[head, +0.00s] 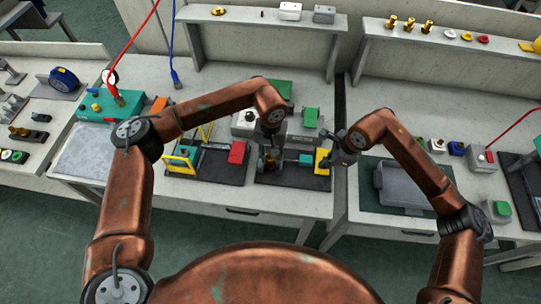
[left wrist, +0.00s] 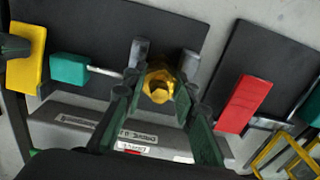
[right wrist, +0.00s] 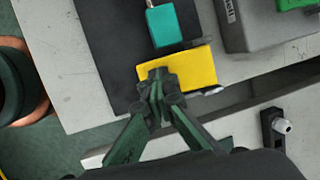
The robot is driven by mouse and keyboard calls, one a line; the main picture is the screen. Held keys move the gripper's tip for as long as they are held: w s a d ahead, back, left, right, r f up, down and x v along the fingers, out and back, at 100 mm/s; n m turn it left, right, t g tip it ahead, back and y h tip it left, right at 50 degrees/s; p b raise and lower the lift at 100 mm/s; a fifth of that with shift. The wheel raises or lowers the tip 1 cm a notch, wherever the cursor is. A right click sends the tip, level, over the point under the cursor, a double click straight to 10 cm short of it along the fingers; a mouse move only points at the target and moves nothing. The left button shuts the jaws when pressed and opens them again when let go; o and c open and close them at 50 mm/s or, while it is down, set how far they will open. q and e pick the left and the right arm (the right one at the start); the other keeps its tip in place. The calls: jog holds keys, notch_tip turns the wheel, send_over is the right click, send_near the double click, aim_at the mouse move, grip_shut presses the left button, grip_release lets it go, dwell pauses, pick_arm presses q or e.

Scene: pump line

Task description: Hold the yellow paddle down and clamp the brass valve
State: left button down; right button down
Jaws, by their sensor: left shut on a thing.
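The brass valve (left wrist: 158,82) sits between the fingers of my left gripper (left wrist: 160,95), which is shut on it. Grey posts stand on both sides of the valve, and a rod runs from the left one to a teal block (left wrist: 68,68). The yellow paddle (right wrist: 195,68) is beyond the teal block; it also shows in the head view (head: 322,162). My right gripper (right wrist: 156,85) has its fingers together, with the tips over the paddle's near edge. They appear to touch it, but I cannot tell how firmly. In the head view the valve is largely hidden by my left gripper (head: 270,158).
The fixture stands on a dark mat (head: 292,180). To its left is another mat with a red block (head: 237,152) and a yellow frame. A grey box (head: 402,186) stands to the right. Green blocks and a grey unit stand behind.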

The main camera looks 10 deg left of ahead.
jog(key=shift+f, duration=0.1)
pick_arm(q)
jog(key=c, duration=1.5)
grip_release()
jog(key=shift+o, duration=0.2)
jog(key=o, duration=0.3)
jog(key=shift+r, duration=3.55)
